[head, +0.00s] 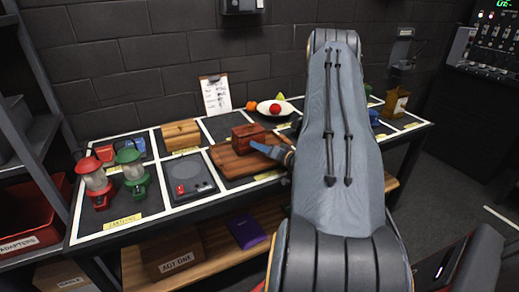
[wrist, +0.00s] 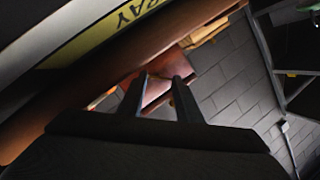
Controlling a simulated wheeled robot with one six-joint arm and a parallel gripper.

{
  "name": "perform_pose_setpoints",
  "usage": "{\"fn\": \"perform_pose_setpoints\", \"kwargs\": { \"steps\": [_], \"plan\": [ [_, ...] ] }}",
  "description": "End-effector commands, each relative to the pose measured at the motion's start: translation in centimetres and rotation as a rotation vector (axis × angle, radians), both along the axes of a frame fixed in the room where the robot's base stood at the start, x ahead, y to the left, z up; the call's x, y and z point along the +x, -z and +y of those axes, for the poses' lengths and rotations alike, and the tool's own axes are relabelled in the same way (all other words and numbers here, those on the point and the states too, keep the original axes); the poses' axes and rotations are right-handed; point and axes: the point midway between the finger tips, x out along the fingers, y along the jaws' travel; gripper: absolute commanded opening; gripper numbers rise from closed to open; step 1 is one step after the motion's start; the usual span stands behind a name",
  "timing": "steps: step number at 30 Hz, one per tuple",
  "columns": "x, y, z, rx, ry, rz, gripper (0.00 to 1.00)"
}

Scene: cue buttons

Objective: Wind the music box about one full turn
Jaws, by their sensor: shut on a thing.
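The music box, a small red-brown wooden box (head: 248,137), sits on a brown wooden board (head: 228,166) near the middle of the table. My gripper (head: 276,152) is at the right front side of the box, with my arm reaching in from the right. In the wrist view, a red-brown face of the box (wrist: 156,90) shows between and beyond the two fingers of my gripper (wrist: 160,84). The jaws are shut on a small part at the box's side, which I take to be its winding key. The key itself is hidden in both views.
A plate with fruit (head: 274,107) stands behind the box. A wooden box (head: 181,134), a dark turntable-like device (head: 186,177) and red and green lanterns (head: 97,181) stand to the left. A clipboard (head: 216,95) leans on the wall. My arm hides part of the table.

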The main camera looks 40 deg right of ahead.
Motion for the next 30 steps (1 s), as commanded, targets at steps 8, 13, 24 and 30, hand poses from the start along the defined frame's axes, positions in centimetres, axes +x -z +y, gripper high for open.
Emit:
{"fn": "perform_pose_setpoints", "kwargs": {
  "steps": [8, 13, 24, 30],
  "plan": [
    [0.02, -0.02, -0.06, 0.028, 0.001, -0.008, 0.09],
    [0.02, -0.03, -0.07, 0.028, 0.001, -0.008, 0.09],
    [0.01, -0.01, -0.05, 0.027, 0.0, -0.007, 0.5],
    [-0.18, 0.0, -0.09, 0.027, 0.001, -0.007, 0.5]
  ]
}}
